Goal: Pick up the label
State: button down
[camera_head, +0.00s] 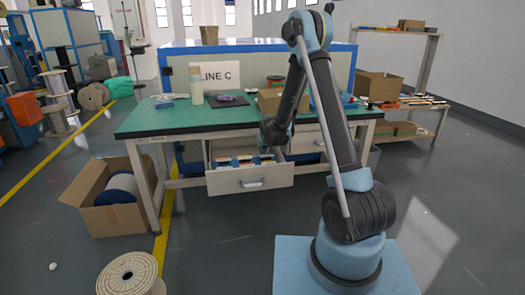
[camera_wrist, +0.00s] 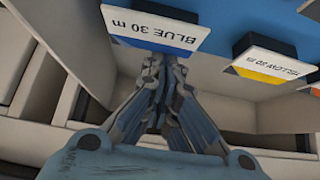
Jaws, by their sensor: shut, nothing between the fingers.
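A label reading "BLUE 30 m" (camera_wrist: 150,28) shows at the top of the wrist view, white with a blue edge. A second label with a yellow edge (camera_wrist: 275,60), apparently reading "YELLOW 50 m", is to its right. My gripper (camera_wrist: 163,62) is shut and empty, its fingertips just below the blue label in the picture; I cannot tell whether they touch it. In the head view, the open drawer (camera_head: 250,182) under the green-topped table (camera_head: 180,118) holds several small coloured items. My arm's end is over it, and the fingers are hard to make out there.
A bottle (camera_head: 196,84), a cardboard box (camera_head: 270,101) and a "LINE C" sign (camera_head: 222,75) are at the table. Another drawer (camera_head: 308,142) is to the right. A box with a spool (camera_head: 112,197) stands on the floor at left. Drawer walls surround my gripper.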

jog(key=shift+s+d, duration=0.1)
jog(key=shift+s, duration=0.4)
jog(key=shift+w, duration=0.1)
